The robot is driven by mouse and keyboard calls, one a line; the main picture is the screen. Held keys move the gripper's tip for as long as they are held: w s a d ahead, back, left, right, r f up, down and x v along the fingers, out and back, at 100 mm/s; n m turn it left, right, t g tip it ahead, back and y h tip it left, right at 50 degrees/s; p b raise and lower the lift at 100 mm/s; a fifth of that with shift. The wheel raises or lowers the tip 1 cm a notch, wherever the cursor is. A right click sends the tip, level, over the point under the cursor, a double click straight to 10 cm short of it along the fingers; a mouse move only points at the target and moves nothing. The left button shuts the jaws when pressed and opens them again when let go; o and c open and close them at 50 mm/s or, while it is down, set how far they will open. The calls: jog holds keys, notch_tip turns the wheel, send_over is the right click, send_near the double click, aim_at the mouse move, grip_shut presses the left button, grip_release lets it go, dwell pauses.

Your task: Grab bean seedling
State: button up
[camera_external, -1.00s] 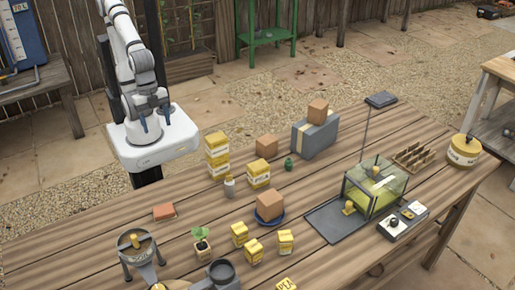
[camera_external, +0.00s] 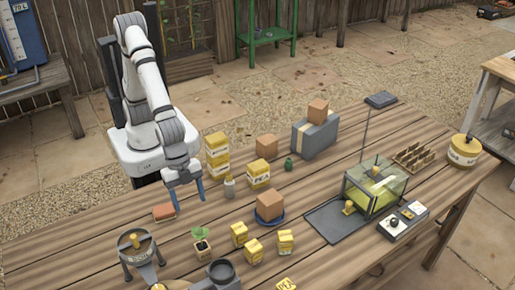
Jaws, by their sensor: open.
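The bean seedling (camera_external: 201,243) stands upright on the wooden table, a small green-leaved plant in a pale cube-shaped pot with dark soil. My gripper (camera_external: 189,206) has blue fingers that point down and are spread apart with nothing between them. It hangs over the table behind the seedling and slightly to its left, apart from it. The seedling is in full view.
An orange-brown block (camera_external: 164,212) lies close to my gripper's left finger. A small white bottle (camera_external: 229,187) and stacked yellow boxes (camera_external: 217,149) stand to the right. A grey funnel stand (camera_external: 137,247) is left of the seedling, and yellow boxes (camera_external: 239,234) are right of it.

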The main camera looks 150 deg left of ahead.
send_over(202, 245)
jog(key=s, duration=0.3)
notch_tip(202, 245, down, 6)
jog(key=shift+p+x, duration=0.4)
jog(key=shift+x, duration=3.55)
jog(key=shift+w+r, duration=0.1)
jog(key=shift+w, duration=0.1)
jog(key=shift+c, duration=0.4)
jog(key=c, duration=1)
